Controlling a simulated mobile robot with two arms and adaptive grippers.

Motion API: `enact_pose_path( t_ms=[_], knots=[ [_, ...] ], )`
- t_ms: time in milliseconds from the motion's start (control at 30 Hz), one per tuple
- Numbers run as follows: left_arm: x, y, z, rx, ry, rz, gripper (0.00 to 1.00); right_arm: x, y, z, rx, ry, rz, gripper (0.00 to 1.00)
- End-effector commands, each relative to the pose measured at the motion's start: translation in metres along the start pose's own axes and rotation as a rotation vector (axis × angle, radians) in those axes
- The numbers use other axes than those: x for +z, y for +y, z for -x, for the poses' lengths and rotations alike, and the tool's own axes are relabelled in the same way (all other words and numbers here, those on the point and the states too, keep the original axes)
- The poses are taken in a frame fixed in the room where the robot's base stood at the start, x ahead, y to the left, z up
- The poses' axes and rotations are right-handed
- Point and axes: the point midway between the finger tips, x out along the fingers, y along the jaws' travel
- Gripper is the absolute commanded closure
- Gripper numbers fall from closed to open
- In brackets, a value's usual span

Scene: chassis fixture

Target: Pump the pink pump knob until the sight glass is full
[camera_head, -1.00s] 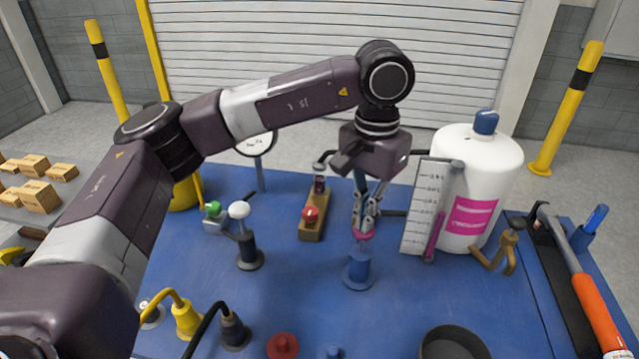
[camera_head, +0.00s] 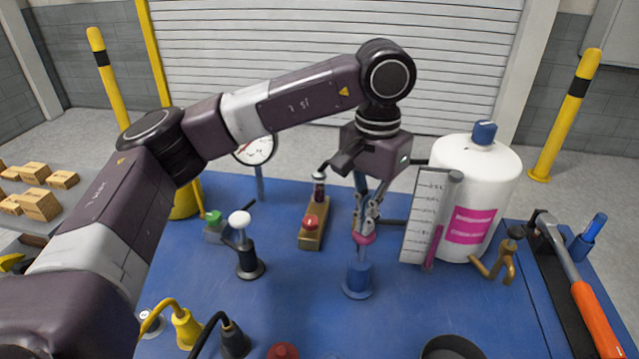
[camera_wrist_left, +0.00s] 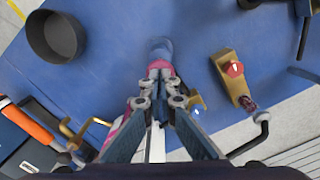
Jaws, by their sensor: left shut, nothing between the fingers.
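The pink pump knob (camera_head: 364,239) sits on a short shaft above the round blue pump base (camera_head: 357,281). My left gripper (camera_head: 365,230) points down with its fingers closed and empty, and its tips are right on top of the knob, seemingly touching it. In the left wrist view the closed fingertips (camera_wrist_left: 160,85) partly cover the pink knob (camera_wrist_left: 160,67), with the blue pump (camera_wrist_left: 160,48) beyond. The sight glass (camera_head: 440,215) is a tilted tube beside a white scale (camera_head: 418,215). Pink liquid fills about its lower half. My right gripper is out of view.
A white tank (camera_head: 478,180) stands behind the sight glass. A hammer (camera_head: 590,310) lies at right. A dark bowl (camera_head: 455,347) is in front.

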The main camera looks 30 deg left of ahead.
Motion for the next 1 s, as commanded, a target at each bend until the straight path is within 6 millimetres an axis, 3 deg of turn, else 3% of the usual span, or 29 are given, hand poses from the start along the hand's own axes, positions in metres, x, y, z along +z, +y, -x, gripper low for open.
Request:
enact_pose_path(
  t_ms=[400, 767, 1000],
  knots=[
    [0.000, 0.000, -0.001, 0.000, 0.002, 0.000, 1.00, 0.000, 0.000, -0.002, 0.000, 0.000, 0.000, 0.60],
    [0.000, 0.000, -0.031, 0.000, 0.001, 0.001, 1.00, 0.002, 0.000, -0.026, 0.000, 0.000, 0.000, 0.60],
    [-0.001, 0.000, -0.012, 0.000, 0.003, 0.001, 1.00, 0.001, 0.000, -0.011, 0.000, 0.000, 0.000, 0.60]
  ],
)
